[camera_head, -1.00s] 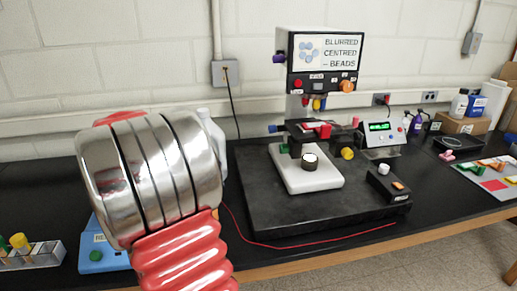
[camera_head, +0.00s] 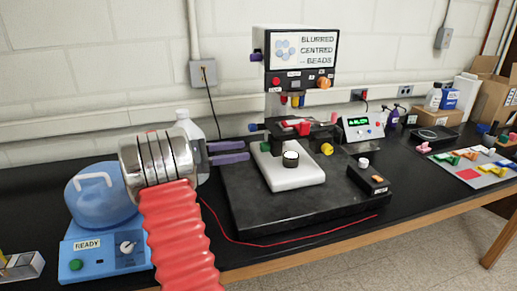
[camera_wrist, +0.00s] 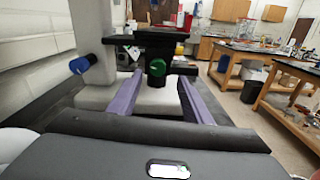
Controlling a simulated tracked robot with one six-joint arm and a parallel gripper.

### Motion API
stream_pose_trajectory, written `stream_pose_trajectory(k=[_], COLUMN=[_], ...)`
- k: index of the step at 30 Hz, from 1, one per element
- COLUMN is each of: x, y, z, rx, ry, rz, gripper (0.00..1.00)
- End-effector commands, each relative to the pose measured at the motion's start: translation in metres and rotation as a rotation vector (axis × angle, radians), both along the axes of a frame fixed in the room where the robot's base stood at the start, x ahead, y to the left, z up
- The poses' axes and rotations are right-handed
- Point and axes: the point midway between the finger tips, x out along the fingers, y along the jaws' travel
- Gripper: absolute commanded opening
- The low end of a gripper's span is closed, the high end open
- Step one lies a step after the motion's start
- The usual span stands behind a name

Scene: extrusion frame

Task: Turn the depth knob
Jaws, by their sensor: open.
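The bead instrument (camera_head: 294,62) stands on a black base plate, with several coloured knobs. An orange knob (camera_head: 324,83) is on its front panel and a purple knob (camera_head: 257,55) on its upper left side. A blue knob (camera_head: 254,127) sticks out left of the stage and a yellow knob (camera_head: 327,149) is at its right. I cannot tell which is the depth knob. My gripper (camera_head: 247,152) is open and empty, its purple fingers pointing right, just left of the stage. In the wrist view a green knob (camera_wrist: 157,67) shows between the fingers, and the blue knob (camera_wrist: 79,65) to their left.
A blue unit marked READY (camera_head: 105,248) stands at the left. A white bottle (camera_head: 190,135) is behind my wrist. A red cable (camera_head: 290,242) lies along the front of the base plate. A small black box (camera_head: 369,177) sits at its right.

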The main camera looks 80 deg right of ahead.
Motion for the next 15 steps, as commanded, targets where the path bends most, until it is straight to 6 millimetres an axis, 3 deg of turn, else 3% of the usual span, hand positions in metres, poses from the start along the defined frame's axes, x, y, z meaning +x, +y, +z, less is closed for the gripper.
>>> stream_pose_trajectory(k=[15], x=[-0.0048], y=[-0.0053], z=[-0.0011], rx=[0.008], ry=[0.030], rz=[-0.005], gripper=[0.45])
